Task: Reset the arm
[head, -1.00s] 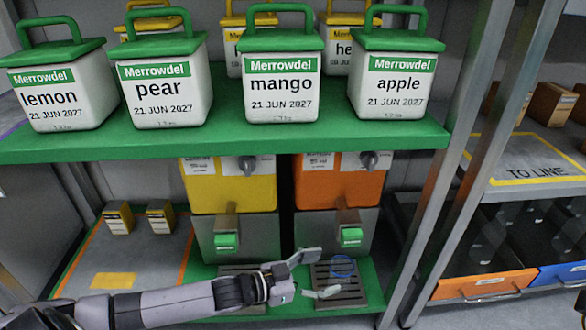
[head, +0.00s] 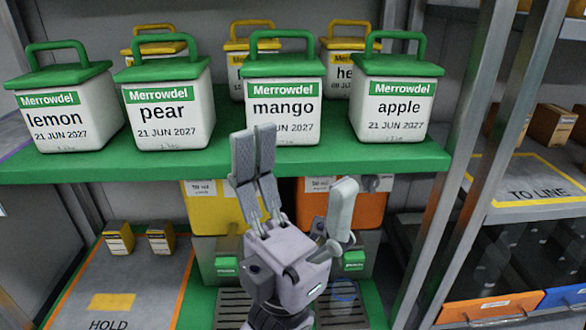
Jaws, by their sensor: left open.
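My left gripper (head: 300,190) is in the middle of the head view, pointing up, with its fingers spread apart and nothing between them. It is in front of the green shelf edge and overlaps the lower part of the mango tub (head: 284,100) in the picture. It also partly hides the yellow filler (head: 201,200) and the orange filler (head: 372,210). My right gripper is not in view.
The green shelf (head: 400,160) holds the lemon tub (head: 68,108), pear tub (head: 168,105) and apple tub (head: 394,100), with yellow-lidded tubs behind. Two small boxes (head: 118,238) (head: 161,238) stand on the HOLD area (head: 140,275). A metal post (head: 455,170) stands at the right.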

